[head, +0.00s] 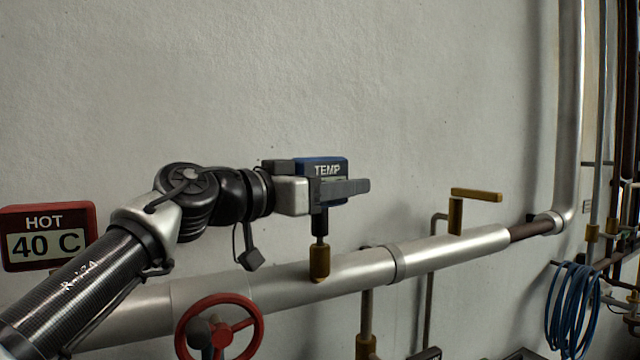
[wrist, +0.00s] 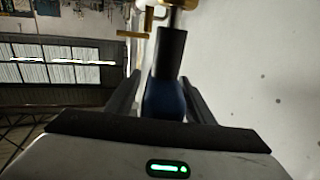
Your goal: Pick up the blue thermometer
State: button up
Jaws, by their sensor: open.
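The blue thermometer (head: 321,164) bears the word TEMP and stands upright on a black stem above a brass fitting on the silver pipe. My gripper (head: 350,190) is level with it, its jaws open around the blue body. One finger crosses the front of the thermometer and hides its lower part. In the wrist view the blue body (wrist: 164,98) lies between the two dark fingers of my gripper (wrist: 158,90), and the black stem runs away from it. I cannot tell whether either finger touches it.
The silver pipe (head: 350,268) runs along the wall below. A red valve wheel (head: 258,322) stands in front of it. A red HOT 40 C sign (head: 48,238) is at the left. A brass lever valve (head: 470,197) stands to the right. The wall above is clear.

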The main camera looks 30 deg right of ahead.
grip_shut()
